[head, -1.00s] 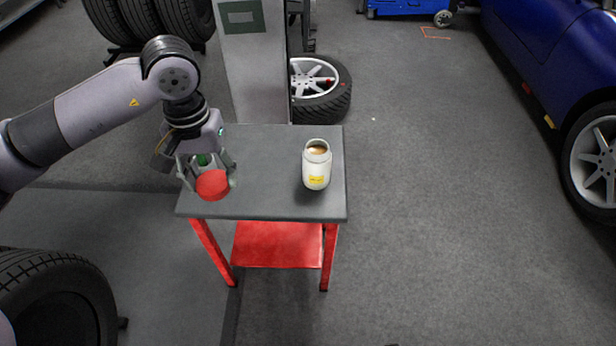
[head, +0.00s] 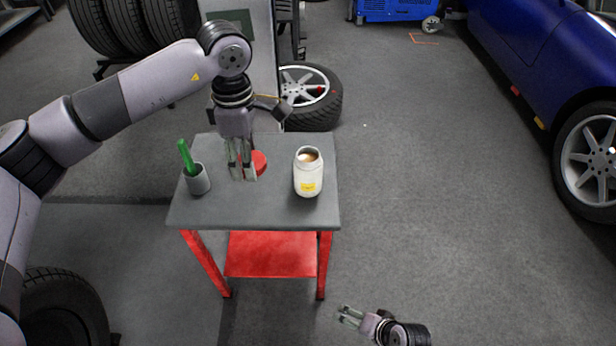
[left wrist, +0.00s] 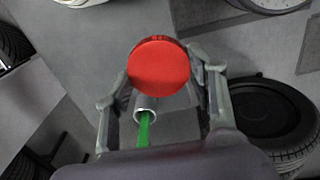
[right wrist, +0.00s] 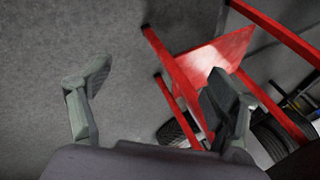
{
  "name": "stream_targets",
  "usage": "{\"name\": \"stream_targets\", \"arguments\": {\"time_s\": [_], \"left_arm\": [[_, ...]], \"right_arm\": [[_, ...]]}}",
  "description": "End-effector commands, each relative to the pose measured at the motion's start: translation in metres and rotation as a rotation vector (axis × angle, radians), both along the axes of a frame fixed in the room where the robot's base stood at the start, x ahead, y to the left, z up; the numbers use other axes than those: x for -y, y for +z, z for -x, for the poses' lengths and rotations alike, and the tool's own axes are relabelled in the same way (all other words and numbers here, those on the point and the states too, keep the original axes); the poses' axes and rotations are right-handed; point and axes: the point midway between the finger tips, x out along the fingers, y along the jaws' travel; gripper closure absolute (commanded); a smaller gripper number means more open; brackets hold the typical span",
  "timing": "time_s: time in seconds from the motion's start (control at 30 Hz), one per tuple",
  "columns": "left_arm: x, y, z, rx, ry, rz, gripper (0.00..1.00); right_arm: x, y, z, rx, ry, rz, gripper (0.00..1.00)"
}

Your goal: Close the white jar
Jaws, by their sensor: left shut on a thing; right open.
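The white jar (head: 308,180) stands upright and open on the right side of the grey table, with a yellow label and brownish contents showing at its mouth. The red lid (head: 260,162) is in my left gripper (head: 243,174), raised above the table and to the left of the jar. In the left wrist view the round red lid (left wrist: 158,66) sits between the two fingers, its face tilted toward the camera. My right gripper (head: 350,316) is open and empty, low in front of the table; its spread fingers show in the right wrist view (right wrist: 155,88).
A grey cup (head: 197,181) holding a green stick (head: 186,157) stands at the left of the table (head: 255,205). A red shelf (head: 270,254) is below. A pillar and a wheel (head: 313,100) stand behind.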

Motion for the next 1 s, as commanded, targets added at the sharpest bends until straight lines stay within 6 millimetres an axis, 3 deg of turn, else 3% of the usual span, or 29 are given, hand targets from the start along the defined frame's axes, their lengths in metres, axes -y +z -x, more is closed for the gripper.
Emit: {"name": "stream_targets", "arguments": {"time_s": [0.4,0.77,0.87,1.0], "left_arm": [[0.053,0.003,-0.041,0.001,1.075,0.001,0.58],[0.094,0.008,-0.068,0.001,1.998,0.002,0.58],[0.104,0.01,-0.073,0.0,2.233,0.001,0.58],[0.117,0.013,-0.08,-0.001,2.541,0.001,0.58]], "right_arm": [[-0.045,0.086,-0.058,0.009,-0.301,-0.417,0.18],[-0.076,0.174,-0.095,-0.05,-0.497,-0.822,0.18],[-0.082,0.201,-0.107,-0.092,-0.568,-0.972,0.18],[-0.085,0.242,-0.136,-0.221,-0.748,-1.298,0.18]]}}
